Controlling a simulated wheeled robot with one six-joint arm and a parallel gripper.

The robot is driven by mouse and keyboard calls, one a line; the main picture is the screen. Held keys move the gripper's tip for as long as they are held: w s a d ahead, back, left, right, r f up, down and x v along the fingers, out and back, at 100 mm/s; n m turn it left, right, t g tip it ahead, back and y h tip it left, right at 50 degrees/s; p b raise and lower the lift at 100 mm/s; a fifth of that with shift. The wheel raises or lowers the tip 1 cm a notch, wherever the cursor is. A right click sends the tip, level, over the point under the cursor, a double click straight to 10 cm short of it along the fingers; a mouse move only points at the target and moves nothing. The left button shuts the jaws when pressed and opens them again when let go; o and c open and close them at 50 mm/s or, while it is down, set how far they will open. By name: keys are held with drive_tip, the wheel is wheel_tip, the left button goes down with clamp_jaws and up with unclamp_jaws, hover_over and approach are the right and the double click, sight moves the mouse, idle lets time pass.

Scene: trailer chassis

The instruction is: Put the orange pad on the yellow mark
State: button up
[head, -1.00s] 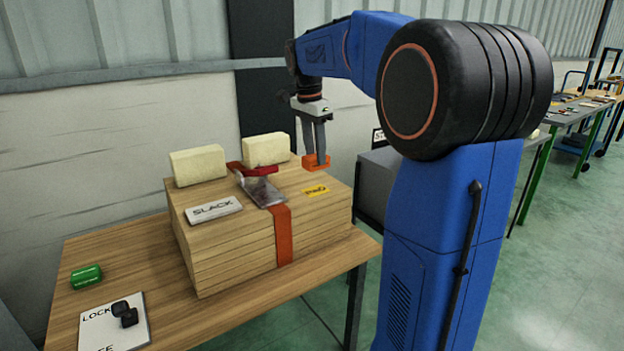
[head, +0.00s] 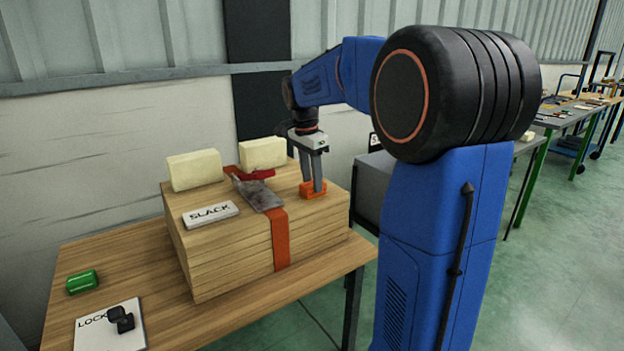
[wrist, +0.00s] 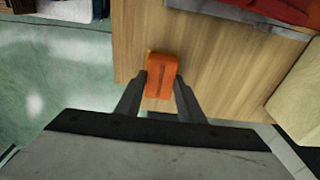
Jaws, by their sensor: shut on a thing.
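The orange pad (head: 314,190) is at the top of the wooden stack (head: 232,242), near its right side. My gripper (head: 313,188) points down and is shut on the pad. In the wrist view the orange pad (wrist: 161,76) sits between my two fingers, over the wood surface. The yellow mark is almost wholly hidden by the pad; a thin yellow edge (wrist: 149,52) shows beside the pad in the wrist view. I cannot tell whether the pad touches the stack or hangs just above it.
An orange strap (head: 281,240) with a grey and red buckle (head: 258,192) crosses the stack left of the pad. A SLACK plate (head: 210,214) and two cream blocks (head: 194,170) are also on top. A green piece (head: 82,282) lies on the table (head: 190,325).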

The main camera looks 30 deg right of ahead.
sight(308, 185)
drive_tip(key=o, duration=1.1)
drive_tip(key=shift+f, duration=0.1)
wheel_tip(308, 185, up, 12)
drive_tip(key=a, duration=0.1)
drive_tip(key=shift+a, duration=0.25)
drive_tip(key=s+a+f+n+t, duration=0.1)
drive_tip(key=s+a+f+n, duration=0.3)
drive_tip(key=s, duration=0.6)
drive_tip(key=s+a+f+n+t+y, duration=0.1)
drive_tip(key=s+a+f+n, duration=0.4)
drive_tip(key=s+f, duration=0.5)
drive_tip(key=s+a+f+n+t, duration=0.2)
drive_tip(key=s+a+f+n, duration=0.3)
drive_tip(key=s, duration=0.5)
wheel_tip(308, 185, down, 2)
drive_tip(key=n, duration=0.3)
drive_tip(key=shift+f+n+t, duration=0.15)
drive_tip(key=shift+n+t, duration=0.15)
drive_tip(key=shift+t, duration=0.1)
drive_tip(key=shift+s, duration=0.1)
